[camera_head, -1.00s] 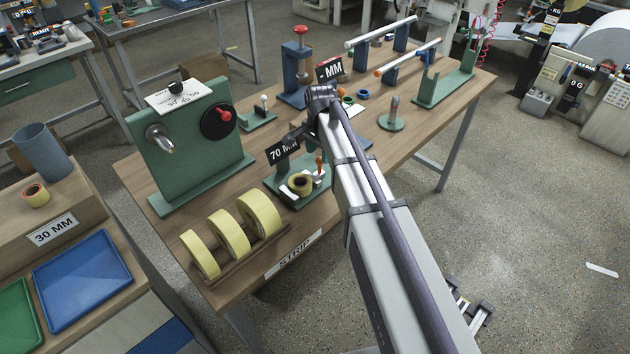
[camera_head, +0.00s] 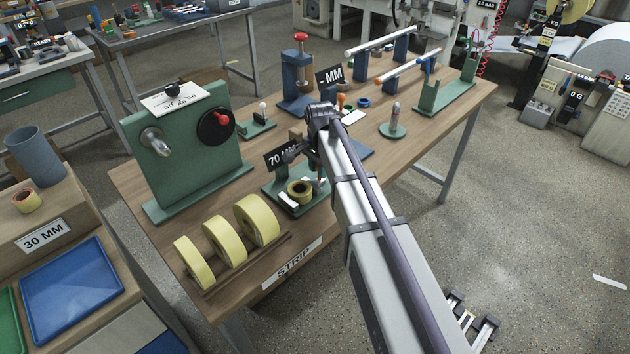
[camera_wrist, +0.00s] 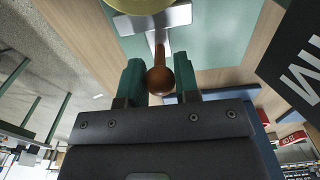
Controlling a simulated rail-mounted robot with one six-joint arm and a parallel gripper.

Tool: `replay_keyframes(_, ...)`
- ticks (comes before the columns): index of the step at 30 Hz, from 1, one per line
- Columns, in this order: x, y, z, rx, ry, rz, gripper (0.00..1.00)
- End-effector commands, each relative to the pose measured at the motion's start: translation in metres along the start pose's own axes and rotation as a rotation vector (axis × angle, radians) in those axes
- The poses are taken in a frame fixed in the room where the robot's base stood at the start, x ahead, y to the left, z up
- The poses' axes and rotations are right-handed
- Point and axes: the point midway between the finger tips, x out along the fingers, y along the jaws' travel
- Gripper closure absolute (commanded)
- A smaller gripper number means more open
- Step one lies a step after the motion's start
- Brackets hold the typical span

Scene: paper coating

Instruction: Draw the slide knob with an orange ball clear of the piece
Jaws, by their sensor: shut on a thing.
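In the wrist view, the orange-brown ball of the slide knob (camera_wrist: 160,82) sits between the two green fingers of my gripper (camera_wrist: 158,66), which are shut on it. A metal stem joins the ball to a flat metal plate (camera_wrist: 155,20). Part of the yellow ring-shaped piece (camera_wrist: 140,5) shows just beyond that plate; I cannot tell whether they touch. In the head view, the piece (camera_head: 300,190) lies on the green 70 MM station (camera_head: 285,206), left of my gripper. My arm hides most of the gripper and part of the station there.
A dark 70 MM sign (camera_head: 281,157) stands close to my gripper. Several yellow rolls (camera_head: 226,239) stand in a rack at the table's front. A green panel with a crank (camera_head: 190,150) stands at left, and a blue press (camera_head: 301,75) behind. Bare wood (camera_head: 430,125) lies at right.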

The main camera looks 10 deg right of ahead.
Motion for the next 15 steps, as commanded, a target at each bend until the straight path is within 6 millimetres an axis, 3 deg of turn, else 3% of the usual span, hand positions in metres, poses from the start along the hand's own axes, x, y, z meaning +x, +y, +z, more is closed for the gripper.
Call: replay_keyframes(15, 0.000, -0.001, -0.020, 0.002, 0.000, 0.000, 0.94)
